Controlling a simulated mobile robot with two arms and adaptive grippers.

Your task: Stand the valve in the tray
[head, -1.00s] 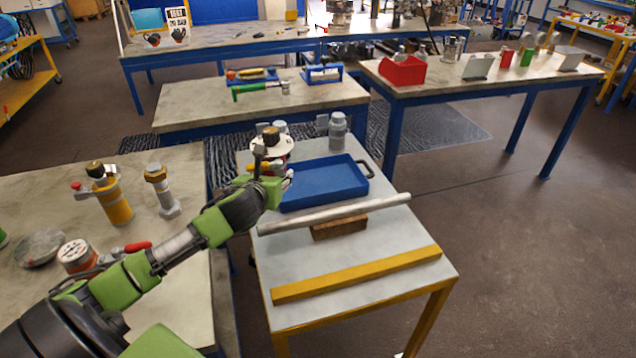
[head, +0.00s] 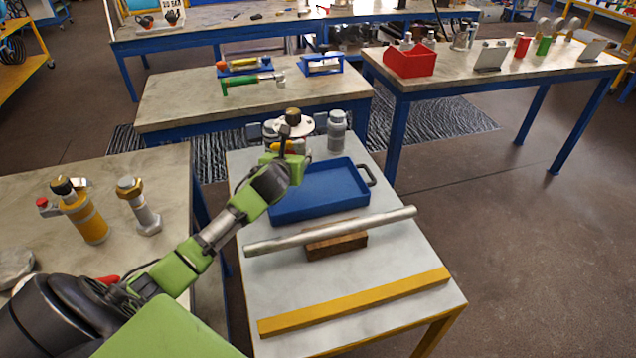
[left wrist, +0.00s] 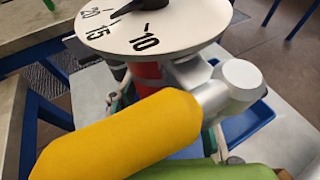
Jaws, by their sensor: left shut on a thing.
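The valve (head: 294,125) has a pale round dial and a dark, brass-topped knob. My left gripper (head: 287,152) is shut on it and holds it upright over the back left end of the blue tray (head: 320,208); the arm partly hides its lower part. In the left wrist view the valve's dial (left wrist: 155,32) shows 10, 15 and 20, with a yellow cylindrical part (left wrist: 120,138) and grey metal fitting close to the camera. Blue tray wall (left wrist: 248,124) shows behind and below. I cannot tell whether the valve touches the tray. My right gripper is not in view.
A grey cylinder (head: 337,132) stands close behind the tray. A metal bar (head: 370,226) rests on a wooden block (head: 336,246) in front of it, and a yellow bar (head: 355,302) lies nearer. A yellow fitting (head: 86,220) and a bolt-like piece (head: 140,206) stand on the left bench.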

